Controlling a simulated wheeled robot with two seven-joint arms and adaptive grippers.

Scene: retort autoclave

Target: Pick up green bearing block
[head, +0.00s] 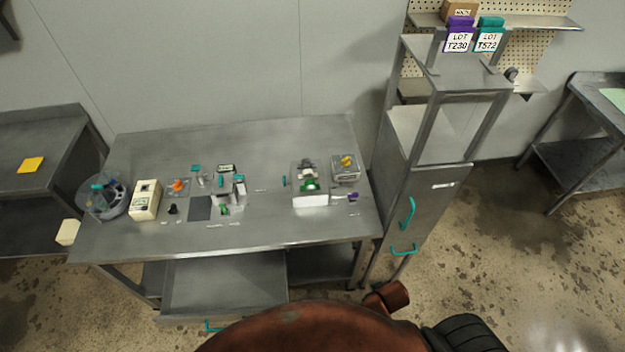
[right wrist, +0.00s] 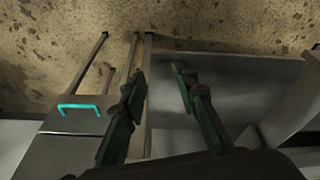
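A green block-like part (head: 309,186), which may be the green bearing block, sits on a grey and white fixture (head: 310,201) right of the middle of the steel table. A smaller green piece (head: 225,210) lies near the table's middle, at the foot of a small grey device; it is too small to identify. My right gripper (right wrist: 159,76) shows in the right wrist view with its two fingers apart and nothing between them. No green block shows in that view. My left gripper is in neither view.
The steel table (head: 270,225) also holds a round carousel (head: 103,196), a cream box (head: 145,200) and a grey box with a yellow knob (head: 346,168). A tall steel cabinet (head: 425,200) with teal handles stands close to its right. The table's back strip is clear.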

